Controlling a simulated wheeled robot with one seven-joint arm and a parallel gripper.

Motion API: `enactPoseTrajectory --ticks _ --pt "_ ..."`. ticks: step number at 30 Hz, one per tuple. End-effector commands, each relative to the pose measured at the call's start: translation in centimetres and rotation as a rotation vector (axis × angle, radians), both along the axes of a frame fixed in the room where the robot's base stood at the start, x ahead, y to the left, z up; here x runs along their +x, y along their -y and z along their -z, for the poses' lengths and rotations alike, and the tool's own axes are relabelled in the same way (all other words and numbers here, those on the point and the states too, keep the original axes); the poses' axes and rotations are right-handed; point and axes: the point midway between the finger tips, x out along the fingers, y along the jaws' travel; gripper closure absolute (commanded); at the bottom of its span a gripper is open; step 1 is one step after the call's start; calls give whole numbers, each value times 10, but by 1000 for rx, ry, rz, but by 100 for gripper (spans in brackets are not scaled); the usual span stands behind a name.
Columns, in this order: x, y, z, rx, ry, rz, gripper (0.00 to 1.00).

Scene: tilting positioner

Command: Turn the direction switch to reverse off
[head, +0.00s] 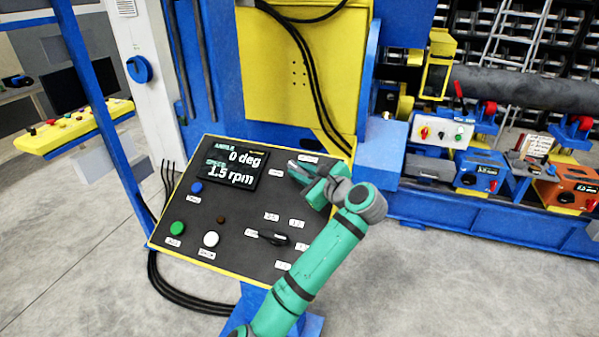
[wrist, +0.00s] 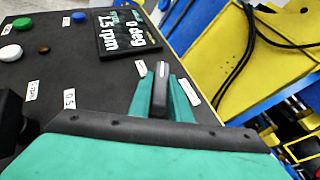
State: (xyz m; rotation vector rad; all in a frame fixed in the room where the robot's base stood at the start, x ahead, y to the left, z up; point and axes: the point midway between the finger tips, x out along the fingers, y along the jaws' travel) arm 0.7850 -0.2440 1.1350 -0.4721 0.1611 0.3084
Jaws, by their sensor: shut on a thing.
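The direction switch (wrist: 161,82) is a dark knob with a light line along its top, in the wrist view. My gripper (wrist: 161,97) is shut on it, with a green finger on each side. In the head view my gripper (head: 305,172) is at the upper right of the dark control panel (head: 235,205), and it and my arm hide most of the switch. Small white labels (wrist: 141,68) sit around the knob; their words are too small to read. The display (head: 233,165) reads 0 deg and 1.5 rpm.
The panel also carries a blue button (head: 196,187), a green button (head: 177,228), a white button (head: 211,239) and a black knob (head: 273,238) below my gripper. Black cables (head: 308,70) hang behind the panel. Blue and yellow machine frames stand behind it.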

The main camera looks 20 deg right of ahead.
Motion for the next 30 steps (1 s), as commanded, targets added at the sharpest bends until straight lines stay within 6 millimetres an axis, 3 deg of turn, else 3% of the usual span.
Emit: enactPoseTrajectory --ticks 1,15,30 --pt "-1 7 7 -14 -30 -31 100" --pt "-1 5 7 -137 -131 -335 100" --pt "0 3 8 -173 -161 -426 100"
